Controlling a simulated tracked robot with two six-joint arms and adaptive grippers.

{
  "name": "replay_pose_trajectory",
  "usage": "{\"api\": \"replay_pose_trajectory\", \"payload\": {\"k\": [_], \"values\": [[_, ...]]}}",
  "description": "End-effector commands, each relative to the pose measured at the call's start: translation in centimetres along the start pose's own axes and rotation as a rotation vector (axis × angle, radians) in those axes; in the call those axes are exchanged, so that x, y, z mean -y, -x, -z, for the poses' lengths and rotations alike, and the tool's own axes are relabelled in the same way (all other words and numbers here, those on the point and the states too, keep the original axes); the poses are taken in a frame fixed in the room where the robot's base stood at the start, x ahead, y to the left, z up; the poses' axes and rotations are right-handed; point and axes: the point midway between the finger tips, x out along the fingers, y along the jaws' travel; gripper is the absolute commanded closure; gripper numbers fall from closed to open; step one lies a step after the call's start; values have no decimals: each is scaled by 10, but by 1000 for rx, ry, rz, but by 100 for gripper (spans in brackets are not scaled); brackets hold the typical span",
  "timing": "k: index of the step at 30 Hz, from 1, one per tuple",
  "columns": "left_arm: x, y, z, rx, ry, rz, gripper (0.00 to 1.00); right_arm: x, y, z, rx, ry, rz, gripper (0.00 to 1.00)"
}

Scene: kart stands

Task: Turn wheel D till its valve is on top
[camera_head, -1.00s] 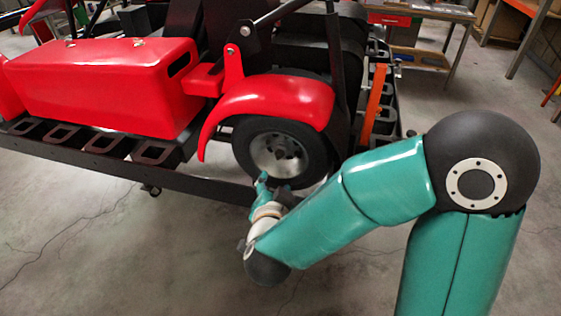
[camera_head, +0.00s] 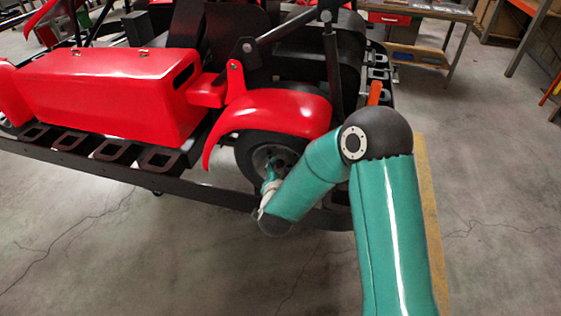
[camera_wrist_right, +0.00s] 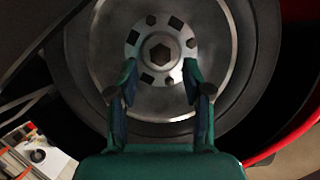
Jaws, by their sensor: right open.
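A wheel (camera_head: 243,158) with a black tyre and grey rim sits under the red fender at the kart's near right corner. No letter shows on it, so I cannot tell whether it is wheel D. In the right wrist view its metal disc (camera_wrist_right: 98,50) and hub (camera_wrist_right: 161,32) with a dark centre nut fill the upper middle. My right gripper (camera_wrist_right: 158,80) is open, its fingertips apart in front of the lower part of the hub. I cannot tell whether they touch it. In the head view the right gripper (camera_head: 271,178) partly hides the rim. I cannot make out a valve.
The red fender (camera_head: 270,108) arches closely over the wheel. The dark stand rail (camera_head: 100,165) runs below the red side pod (camera_head: 110,85). The concrete floor in front is clear. Workbenches stand at the back right.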

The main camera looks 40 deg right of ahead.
Motion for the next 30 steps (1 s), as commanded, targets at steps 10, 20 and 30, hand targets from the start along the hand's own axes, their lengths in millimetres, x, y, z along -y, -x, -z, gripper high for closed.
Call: {"api": "replay_pose_trajectory", "payload": {"k": [10, 20, 30], "values": [[-2, 7, 0, 0, 0, 0, 40, 0, -30, 0, 1, 1, 0, 51], [-2, 7, 0, 0, 0, 0, 40, 0, -30, 0, 1, 1, 1, 64], [-2, 7, 0, 0, 0, 0, 40, 0, -30, -1, 1, 1, 1, 100]]}}
